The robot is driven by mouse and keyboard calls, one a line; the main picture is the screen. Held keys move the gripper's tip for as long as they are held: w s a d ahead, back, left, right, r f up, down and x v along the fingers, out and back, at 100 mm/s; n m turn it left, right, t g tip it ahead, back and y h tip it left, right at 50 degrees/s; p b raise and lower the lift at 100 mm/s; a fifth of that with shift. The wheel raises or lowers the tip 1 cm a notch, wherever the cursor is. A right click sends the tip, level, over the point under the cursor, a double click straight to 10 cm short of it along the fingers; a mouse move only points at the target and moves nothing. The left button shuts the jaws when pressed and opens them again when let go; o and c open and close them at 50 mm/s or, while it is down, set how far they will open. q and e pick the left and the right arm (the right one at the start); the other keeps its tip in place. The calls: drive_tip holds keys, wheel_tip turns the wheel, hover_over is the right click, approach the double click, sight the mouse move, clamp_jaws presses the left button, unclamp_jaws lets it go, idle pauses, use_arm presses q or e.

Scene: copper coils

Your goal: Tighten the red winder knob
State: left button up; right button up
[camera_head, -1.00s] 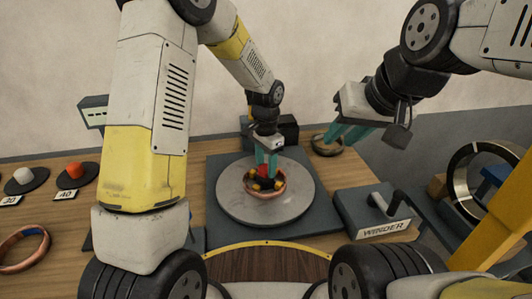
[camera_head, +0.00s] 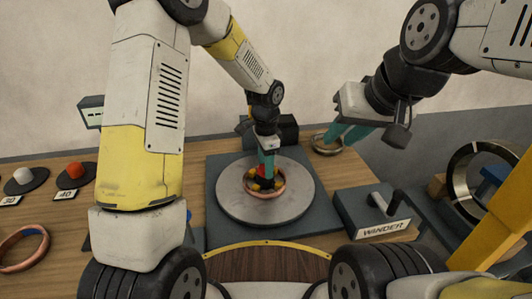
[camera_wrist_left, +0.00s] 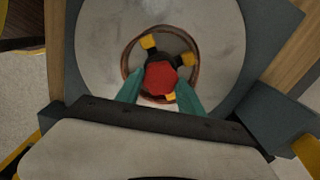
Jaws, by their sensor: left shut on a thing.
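The red winder knob (camera_wrist_left: 161,78) is a faceted knob at the centre of a hub with yellow-tipped jaws (camera_wrist_left: 149,42). A copper coil (camera_wrist_left: 127,62) rings the hub on the round grey plate (camera_head: 235,205). My left gripper (camera_head: 265,172) points down over the hub. Its teal fingers lie on either side of the knob in the left wrist view (camera_wrist_left: 158,88), shut on it. In the head view the fingers partly hide the knob. My right gripper (camera_head: 345,135) hangs at the right, away from the knob, with its fingers apart and empty.
A box labelled WINDER (camera_head: 375,215) with a crank handle stands right of the plate. A brass-coloured ring dish (camera_head: 327,146) lies behind it. A copper ring (camera_head: 22,248) and dark discs with a white (camera_head: 24,176) and an orange piece (camera_head: 75,170) lie at left.

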use_arm(q)
drive_tip(key=o, duration=1.4)
drive_tip(key=shift+r, duration=3.9)
drive_tip(key=shift+r, duration=0.1)
drive_tip(key=s+a+r+n+t, duration=0.2)
drive_tip(key=s+a+r+n, duration=0.2)
drive_tip(key=a+r, duration=0.3)
drive_tip(key=s+a+r+n+t+h, duration=0.1)
drive_tip(key=s+a+r+n+t, duration=0.1)
drive_tip(key=s, duration=0.6)
drive_tip(key=s+a+r+n+t+h, duration=0.1)
drive_tip(key=s+a+r+n+t, duration=0.1)
drive_tip(key=s+a+r+n, duration=0.3)
drive_tip(key=s+r+n, duration=0.2)
drive_tip(key=s, duration=0.2)
drive_tip(key=shift+r+n, duration=0.3)
